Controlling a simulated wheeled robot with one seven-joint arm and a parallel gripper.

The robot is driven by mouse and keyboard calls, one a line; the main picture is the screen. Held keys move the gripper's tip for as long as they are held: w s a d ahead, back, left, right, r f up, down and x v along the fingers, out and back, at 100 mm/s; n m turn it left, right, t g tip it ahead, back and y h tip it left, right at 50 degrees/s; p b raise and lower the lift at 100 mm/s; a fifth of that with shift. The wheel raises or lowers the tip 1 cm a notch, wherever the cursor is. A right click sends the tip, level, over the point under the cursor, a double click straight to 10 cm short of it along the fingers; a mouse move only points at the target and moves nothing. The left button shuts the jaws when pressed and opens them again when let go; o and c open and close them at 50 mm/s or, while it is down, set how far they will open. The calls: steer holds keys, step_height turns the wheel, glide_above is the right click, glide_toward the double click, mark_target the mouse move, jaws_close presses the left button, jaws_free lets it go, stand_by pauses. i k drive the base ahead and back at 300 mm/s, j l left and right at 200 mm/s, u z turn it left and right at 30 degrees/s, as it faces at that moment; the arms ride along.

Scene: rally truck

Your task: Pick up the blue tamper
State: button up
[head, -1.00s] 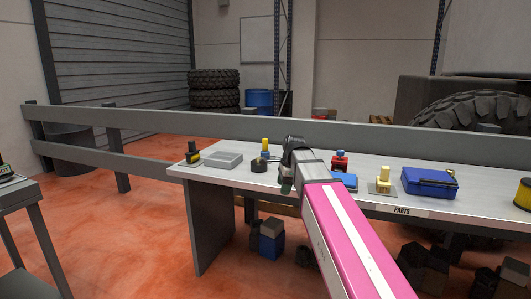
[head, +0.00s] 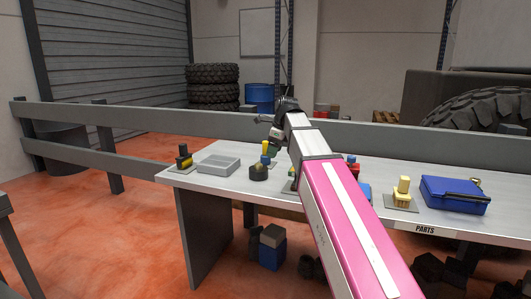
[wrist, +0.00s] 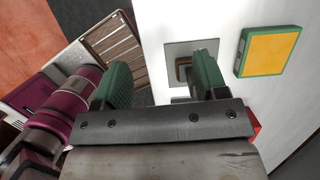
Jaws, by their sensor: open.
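A red piece with a blue top (head: 352,162) stands on the bench, partly hidden behind my pink arm in the head view; it may be the blue tamper, but I cannot tell for sure. No blue thing shows in the wrist view. My gripper (wrist: 158,82) is open, its two green fingers apart with nothing held. A grey square plate with a small brown block (wrist: 183,72) lies below and beyond the fingers in the wrist view. In the head view my gripper is above the bench, near a yellow-topped piece (head: 265,148).
The bench also holds a grey tray (head: 219,164), a black round piece (head: 258,173), a yellow piece on a plate (head: 402,190) and a blue case (head: 455,194). A yellow pad with a green rim (wrist: 270,52) lies right of the fingers. A rail runs behind the bench.

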mark_target(264, 160)
steer(key=i, duration=0.9)
